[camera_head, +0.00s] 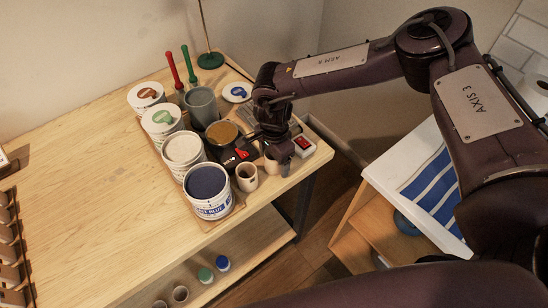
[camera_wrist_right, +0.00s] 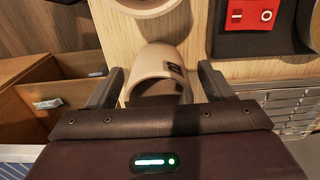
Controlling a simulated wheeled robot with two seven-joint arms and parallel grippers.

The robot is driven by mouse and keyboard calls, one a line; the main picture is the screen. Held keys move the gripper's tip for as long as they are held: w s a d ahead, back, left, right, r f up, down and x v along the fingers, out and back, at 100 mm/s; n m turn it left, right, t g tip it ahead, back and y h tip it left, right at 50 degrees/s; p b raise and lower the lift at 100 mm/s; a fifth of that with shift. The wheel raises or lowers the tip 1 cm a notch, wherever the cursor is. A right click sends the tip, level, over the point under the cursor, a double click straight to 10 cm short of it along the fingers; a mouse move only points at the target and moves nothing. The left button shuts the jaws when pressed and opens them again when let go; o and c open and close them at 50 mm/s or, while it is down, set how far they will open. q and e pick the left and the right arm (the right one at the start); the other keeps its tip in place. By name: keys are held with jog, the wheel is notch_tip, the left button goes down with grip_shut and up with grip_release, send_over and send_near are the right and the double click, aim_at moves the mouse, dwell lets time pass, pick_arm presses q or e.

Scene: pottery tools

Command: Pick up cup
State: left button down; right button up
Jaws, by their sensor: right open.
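My right gripper (camera_head: 280,152) points down at the right edge of the wooden table. In the right wrist view its two fingers (camera_wrist_right: 160,72) are open, one on each side of a small beige cup (camera_wrist_right: 153,62). In the head view this cup (camera_head: 271,165) is partly hidden by the gripper. I cannot tell whether the fingers touch it. A second small beige cup (camera_head: 247,178) stands just left of it, and its rim shows at the top of the wrist view (camera_wrist_right: 146,8). My left gripper is not in view.
Large paint tubs, including a blue one (camera_head: 208,190), stand in a row to the left. A grey cup (camera_head: 201,106) and a black device with a round top (camera_head: 224,133) are behind.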

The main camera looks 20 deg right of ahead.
jog(key=c, duration=1)
jog(key=shift+c, duration=0.3)
jog(key=shift+r, duration=0.15)
